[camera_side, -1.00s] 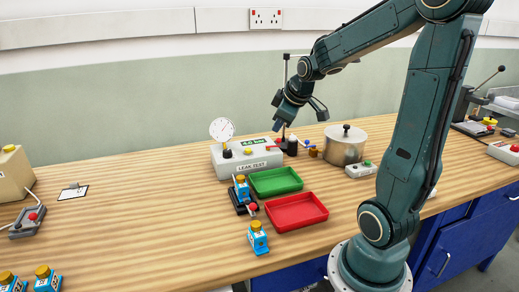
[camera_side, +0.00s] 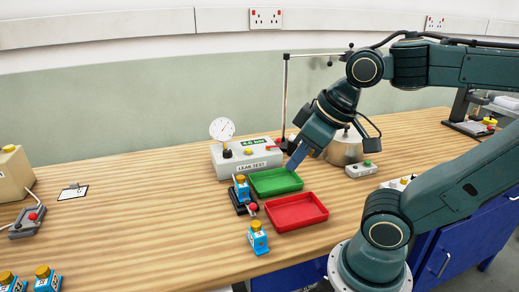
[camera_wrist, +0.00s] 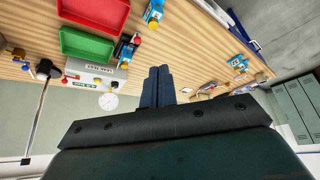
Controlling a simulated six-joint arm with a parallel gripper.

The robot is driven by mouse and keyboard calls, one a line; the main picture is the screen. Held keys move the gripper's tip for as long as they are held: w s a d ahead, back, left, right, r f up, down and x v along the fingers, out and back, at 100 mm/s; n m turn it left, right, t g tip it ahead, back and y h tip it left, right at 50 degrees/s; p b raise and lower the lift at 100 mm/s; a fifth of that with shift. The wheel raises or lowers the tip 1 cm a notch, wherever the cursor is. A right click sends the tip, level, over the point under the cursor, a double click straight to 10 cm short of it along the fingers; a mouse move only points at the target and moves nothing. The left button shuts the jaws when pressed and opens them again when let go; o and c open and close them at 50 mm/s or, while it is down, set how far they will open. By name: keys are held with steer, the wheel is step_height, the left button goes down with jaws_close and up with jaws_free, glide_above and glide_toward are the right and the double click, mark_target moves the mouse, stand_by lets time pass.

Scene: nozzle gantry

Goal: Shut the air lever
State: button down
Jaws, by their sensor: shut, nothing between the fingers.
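My gripper (camera_side: 294,164) is shut and empty. In the side view it points down and left, in front of the green tray's back right corner. Its two fingers also show pressed together in the wrist view (camera_wrist: 158,72). A small lever with a red knob (camera_side: 253,207) stands at the fixture (camera_side: 240,208) that holds a blue part with a yellow cap (camera_side: 241,186). The red knob shows in the wrist view (camera_wrist: 137,40) too, apart from my fingers. I cannot tell for sure that it is the air lever. The grey leak tester (camera_side: 262,160) stands behind, with a dial gauge (camera_side: 222,129).
The green tray (camera_side: 254,193) and red tray (camera_side: 275,229) lie right of the fixture. A loose blue part (camera_side: 258,239) stands in front.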

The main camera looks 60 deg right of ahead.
steer(key=c, duration=1.6)
jaws_free()
steer(key=shift+o, duration=1.4)
steer(key=shift+w+r, duration=0.15)
steer(key=shift+r, duration=0.05)
steer(key=w+d+r+m+g, duration=0.1)
steer(key=w+d+r+m, duration=0.15)
steer(key=w, duration=0.35)
steer(key=w+d+r+m, duration=0.1)
steer(key=w+d+r, duration=0.1)
steer(key=w+r, duration=0.25)
steer(key=w+d+m+g+y, duration=0.1)
steer(key=w+d, duration=0.7)
steer(key=d, duration=0.1)
steer(key=s+d+f+m+g, duration=0.1)
steer(key=d+f, duration=0.4)
steer(key=d, duration=0.8)
steer(key=s+d+f+m+g, duration=0.1)
steer(key=d+f+m, duration=0.2)
steer(key=d, duration=1.1)
step_height(320, 180, down, 2)
steer(key=shift+f+y, duration=0.15)
steer(key=shift+y, duration=0.15)
steer(key=shift+w+f+m, duration=0.15)
steer(key=shift+f+m, duration=0.1)
steer(key=shift+f, duration=0.1)
